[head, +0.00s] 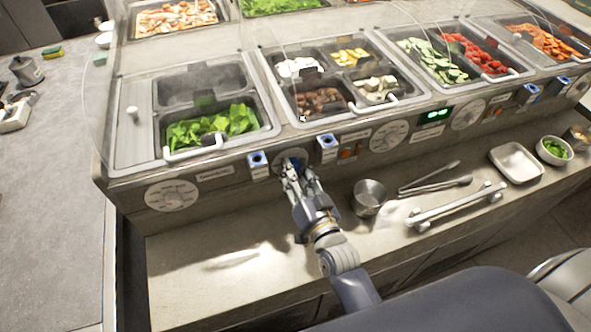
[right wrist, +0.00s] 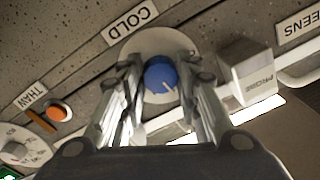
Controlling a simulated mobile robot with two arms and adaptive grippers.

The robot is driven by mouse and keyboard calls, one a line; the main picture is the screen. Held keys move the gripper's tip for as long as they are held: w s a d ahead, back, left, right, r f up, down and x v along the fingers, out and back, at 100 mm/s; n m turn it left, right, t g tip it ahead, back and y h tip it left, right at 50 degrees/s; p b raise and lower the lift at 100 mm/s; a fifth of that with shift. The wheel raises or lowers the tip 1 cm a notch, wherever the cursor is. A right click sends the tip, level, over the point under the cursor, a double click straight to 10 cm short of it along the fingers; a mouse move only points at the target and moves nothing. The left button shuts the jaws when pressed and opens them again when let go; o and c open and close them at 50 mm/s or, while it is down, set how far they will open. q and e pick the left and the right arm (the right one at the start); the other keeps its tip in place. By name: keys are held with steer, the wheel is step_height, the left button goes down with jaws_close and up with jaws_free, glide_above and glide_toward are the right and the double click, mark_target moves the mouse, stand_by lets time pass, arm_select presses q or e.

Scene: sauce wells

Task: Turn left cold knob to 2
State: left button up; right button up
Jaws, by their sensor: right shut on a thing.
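The cold knob (right wrist: 160,78) is blue with a white pointer line, on a pale round dial plate (right wrist: 165,40) next to a COLD label (right wrist: 131,22). In the right wrist view its pointer slants to the lower right; I cannot read any dial numbers. My right gripper (head: 297,170) is at the counter's front panel, shut on the knob. In the right wrist view its two fingers (right wrist: 157,76) flank the knob, one on each side. In the head view the gripper mostly hides the knob. My left gripper is not in view.
Blue-topped probe holders (head: 258,164) and (head: 327,148) flank the knob. White dials (head: 172,195) and (head: 389,135) sit farther along the panel. A metal cup (head: 369,197), tongs (head: 436,185) and a white tray (head: 516,162) stand on the ledge. Food wells (head: 207,85) lie above.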

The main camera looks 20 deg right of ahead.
steer(key=shift+m, duration=0.6)
steer(key=o, duration=1.1)
steer(key=s, duration=0.8)
steer(key=s+d, duration=0.1)
steer(key=s, duration=0.3)
steer(key=shift+f, duration=0.25)
